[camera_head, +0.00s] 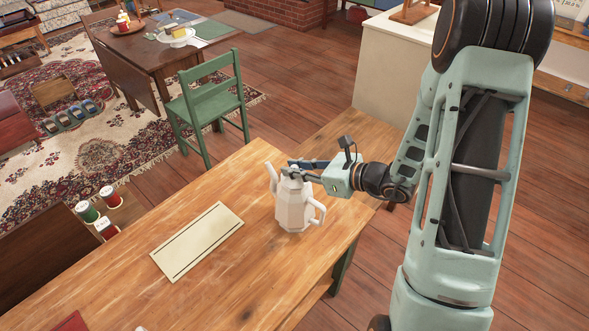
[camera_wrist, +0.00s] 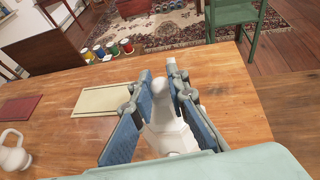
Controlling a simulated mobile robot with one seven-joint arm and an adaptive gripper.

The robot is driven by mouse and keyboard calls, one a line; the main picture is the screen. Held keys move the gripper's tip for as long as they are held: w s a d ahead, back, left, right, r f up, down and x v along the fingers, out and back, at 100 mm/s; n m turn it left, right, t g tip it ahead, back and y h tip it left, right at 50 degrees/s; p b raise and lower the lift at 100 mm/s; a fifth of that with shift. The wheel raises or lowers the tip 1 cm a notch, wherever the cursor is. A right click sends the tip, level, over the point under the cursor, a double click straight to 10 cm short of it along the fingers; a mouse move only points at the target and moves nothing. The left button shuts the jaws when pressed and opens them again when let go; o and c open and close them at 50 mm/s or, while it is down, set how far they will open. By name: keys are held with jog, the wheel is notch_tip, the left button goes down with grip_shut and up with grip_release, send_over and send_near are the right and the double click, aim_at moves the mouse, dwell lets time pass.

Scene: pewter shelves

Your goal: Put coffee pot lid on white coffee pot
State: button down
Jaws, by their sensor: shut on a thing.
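The white faceted coffee pot (camera_head: 293,208) stands upright on the wooden table, its spout to the left and handle to the right. My gripper (camera_head: 291,166) is right at the top of the pot, reaching in from the right. In the wrist view its blue-padded fingers (camera_wrist: 160,74) are closed around a pale, rounded piece, which appears to be the coffee pot lid (camera_wrist: 159,97). The pot's white body (camera_wrist: 172,138) shows below and between the fingers. The fingers hide most of the lid, and I cannot tell whether it touches the rim.
A cream rectangular board (camera_head: 198,241) lies left of the pot. A second white vessel (camera_wrist: 13,154) and a dark red board (camera_wrist: 20,107) show at left in the wrist view. A green chair (camera_head: 208,105) stands beyond the table. The table's right edge is near the pot.

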jog(key=shift+f, duration=0.25)
jog(key=shift+f, duration=0.1)
jog(key=c, duration=1.9)
grip_release()
jog(key=shift+s+d+r, duration=0.1)
jog(key=shift+r, duration=0.1)
jog(key=v, duration=1.1)
jog(key=shift+s+d+r, duration=0.15)
jog(key=shift+s+d, duration=0.1)
jog(key=shift+s, duration=0.05)
